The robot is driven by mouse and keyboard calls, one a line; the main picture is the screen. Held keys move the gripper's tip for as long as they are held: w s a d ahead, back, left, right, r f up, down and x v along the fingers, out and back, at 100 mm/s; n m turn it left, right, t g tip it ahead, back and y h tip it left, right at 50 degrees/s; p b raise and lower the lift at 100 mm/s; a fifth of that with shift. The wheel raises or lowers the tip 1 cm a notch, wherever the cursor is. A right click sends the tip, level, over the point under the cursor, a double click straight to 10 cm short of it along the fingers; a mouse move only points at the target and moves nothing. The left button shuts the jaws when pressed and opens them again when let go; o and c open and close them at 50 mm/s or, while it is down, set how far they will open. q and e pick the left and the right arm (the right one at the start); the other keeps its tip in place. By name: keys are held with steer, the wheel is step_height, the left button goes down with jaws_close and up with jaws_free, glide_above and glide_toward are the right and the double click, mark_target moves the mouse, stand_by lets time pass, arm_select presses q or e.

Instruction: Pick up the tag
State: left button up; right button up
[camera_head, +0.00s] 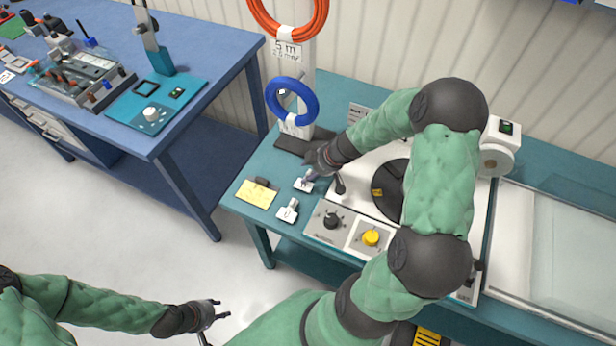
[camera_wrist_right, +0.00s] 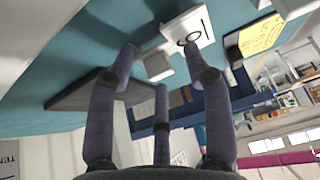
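Two small white tags lie on the teal bench top: one tag (camera_head: 303,186) is right beside my right gripper, and the other tag (camera_head: 287,214) is nearer the front edge. My right gripper (camera_head: 313,175) is low over the bench at the nearer tag. In the right wrist view my right gripper (camera_wrist_right: 163,62) has its fingers spread, with a tag (camera_wrist_right: 187,32) bearing a dark printed figure just beyond the fingertips. I see no clear grip on it. My left gripper (camera_head: 215,313) is open and empty, over the floor away from the bench.
A yellow note (camera_head: 257,194) lies left of the tags. A post behind holds a blue cable coil (camera_head: 291,101) and an orange coil (camera_head: 287,20). Control boxes with a black knob (camera_head: 332,220) and a yellow knob (camera_head: 371,237) stand right of the tags. A blue workbench (camera_head: 212,68) is at left.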

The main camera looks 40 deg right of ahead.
steer(key=c, duration=0.7)
steer(key=shift+r, duration=0.1)
steer(key=shift+r, duration=0.2)
steer(key=r+p, duration=0.1)
steer(key=r, duration=0.2)
steer(key=shift+s+r, duration=0.15)
steer(key=shift+s, duration=0.05)
steer(key=s+r+p, duration=0.1)
steer(key=s+r, duration=0.3)
steer(key=shift+a+r, duration=0.15)
steer(key=shift+r, duration=0.2)
steer(key=s+r, duration=0.1)
steer(key=s, duration=0.2)
steer(key=s+r, duration=0.1)
steer(key=s, duration=0.2)
steer(key=s+a+r, duration=0.1)
steer(key=s+r, duration=0.1)
steer(key=shift+s+p, duration=0.3)
steer(key=shift+s, duration=0.1)
steer(key=shift+s+a+r, duration=0.15)
steer(key=shift+s+r, duration=0.05)
steer(key=shift+s, duration=0.2)
